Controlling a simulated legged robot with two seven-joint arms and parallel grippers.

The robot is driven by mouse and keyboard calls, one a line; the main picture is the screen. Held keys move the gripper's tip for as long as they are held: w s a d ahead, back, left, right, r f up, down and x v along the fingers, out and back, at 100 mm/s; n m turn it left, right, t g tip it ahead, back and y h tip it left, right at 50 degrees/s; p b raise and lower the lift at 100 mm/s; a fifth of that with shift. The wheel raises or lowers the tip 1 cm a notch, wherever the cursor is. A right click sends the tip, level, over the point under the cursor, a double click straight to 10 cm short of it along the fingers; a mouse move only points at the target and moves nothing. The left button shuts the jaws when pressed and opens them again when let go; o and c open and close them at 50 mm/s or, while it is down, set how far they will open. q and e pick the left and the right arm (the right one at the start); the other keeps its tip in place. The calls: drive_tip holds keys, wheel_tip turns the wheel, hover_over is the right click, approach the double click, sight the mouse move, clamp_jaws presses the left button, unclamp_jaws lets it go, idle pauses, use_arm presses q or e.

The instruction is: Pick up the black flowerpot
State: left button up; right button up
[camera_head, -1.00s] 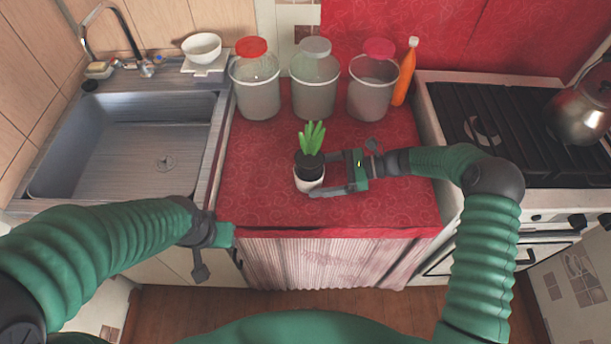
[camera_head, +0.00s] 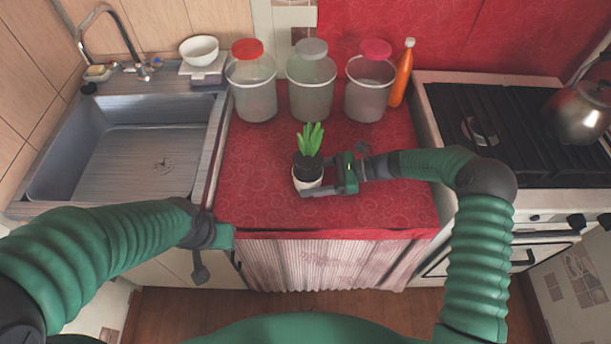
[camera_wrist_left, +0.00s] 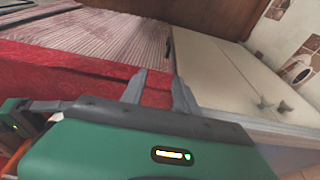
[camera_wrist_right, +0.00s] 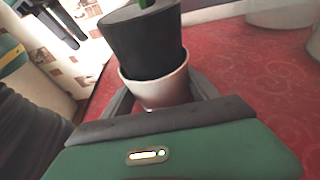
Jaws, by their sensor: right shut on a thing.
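The black flowerpot (camera_head: 308,166) holds a green plant and sits in a white lower pot on the red counter, upright; in the right wrist view, the black pot (camera_wrist_right: 143,45) rises out of the white one (camera_wrist_right: 160,88). My right gripper (camera_head: 318,179) reaches it from the right. Its fingers (camera_wrist_right: 160,98) are on either side of the white lower pot, shut on it. I cannot tell any lift off the counter. My left gripper (camera_head: 226,237) is by the counter's front left corner; its fingers (camera_wrist_left: 158,88) are a little apart and empty.
Three lidded jars (camera_head: 311,85) and an orange bottle (camera_head: 401,73) stand behind the pot. The sink (camera_head: 130,150) is at left; the stove (camera_head: 500,125) with a kettle (camera_head: 580,110) is at right. The counter (camera_head: 260,190) is clear around the pot.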

sight(307, 160)
idle(0.4)
